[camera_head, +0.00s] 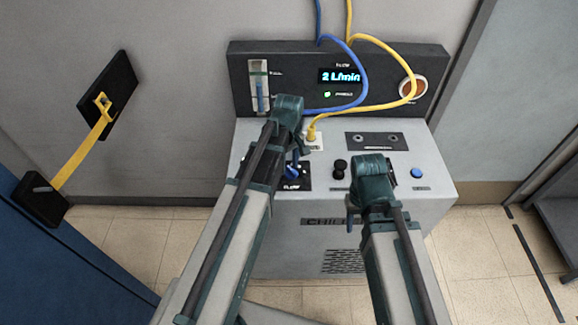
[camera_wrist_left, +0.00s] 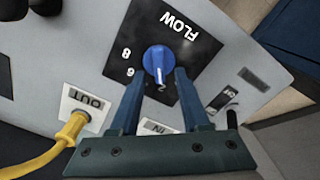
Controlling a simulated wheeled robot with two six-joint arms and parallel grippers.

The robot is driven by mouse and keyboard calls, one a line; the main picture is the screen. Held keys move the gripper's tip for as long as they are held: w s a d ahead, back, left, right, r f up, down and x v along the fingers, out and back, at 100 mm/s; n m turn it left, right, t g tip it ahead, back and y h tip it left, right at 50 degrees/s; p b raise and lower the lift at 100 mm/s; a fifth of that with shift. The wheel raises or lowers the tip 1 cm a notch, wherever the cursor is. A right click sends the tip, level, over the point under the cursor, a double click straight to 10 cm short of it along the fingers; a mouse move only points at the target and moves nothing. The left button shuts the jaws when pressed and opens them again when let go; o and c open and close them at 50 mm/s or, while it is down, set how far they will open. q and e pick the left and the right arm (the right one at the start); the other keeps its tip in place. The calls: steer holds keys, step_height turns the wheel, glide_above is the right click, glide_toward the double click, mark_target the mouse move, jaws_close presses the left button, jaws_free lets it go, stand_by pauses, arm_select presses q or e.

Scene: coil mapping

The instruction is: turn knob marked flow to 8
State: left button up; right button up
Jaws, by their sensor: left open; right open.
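The blue flow knob (camera_wrist_left: 157,60) sits on a black plate marked FLOW (camera_wrist_left: 176,28) in the left wrist view. Numerals 8, 6 and 2 show around it, and its pale mark faces the 2. My left gripper (camera_wrist_left: 160,76) is open, with one blue finger on each side of the knob; I cannot tell whether they touch it. In the head view my left gripper (camera_head: 294,170) is over the flow plate (camera_head: 292,187), partly hiding it. The display (camera_head: 341,76) reads 2 L/min. My right gripper (camera_head: 352,221) is at the chiller's front, mostly hidden by its own wrist.
The grey chiller (camera_head: 430,188) has a black knob (camera_head: 340,168) and a blue button (camera_head: 417,172) on top. A yellow hose (camera_head: 378,115) plugs into the OUT port, and a blue hose (camera_head: 350,48) runs behind my left wrist. A blue cabinet (camera_head: 62,270) stands at left.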

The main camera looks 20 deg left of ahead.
arm_select(q)
steer(key=shift+c, duration=0.2)
jaws_close()
steer(key=m, duration=0.5)
steer(key=shift+w+d, duration=0.2)
steer(key=shift+d, duration=0.05)
steer(key=m, duration=0.5)
steer(key=shift+w+d, duration=0.1)
steer(key=shift+d, duration=0.2)
steer(key=m, duration=0.5)
steer(key=shift+d+m, duration=0.35)
steer(key=shift+m, duration=0.05)
steer(key=m, duration=0.5)
steer(key=shift+s+d+m, duration=0.25)
steer(key=shift+s+m, duration=0.05)
steer(key=shift+s, duration=0.05)
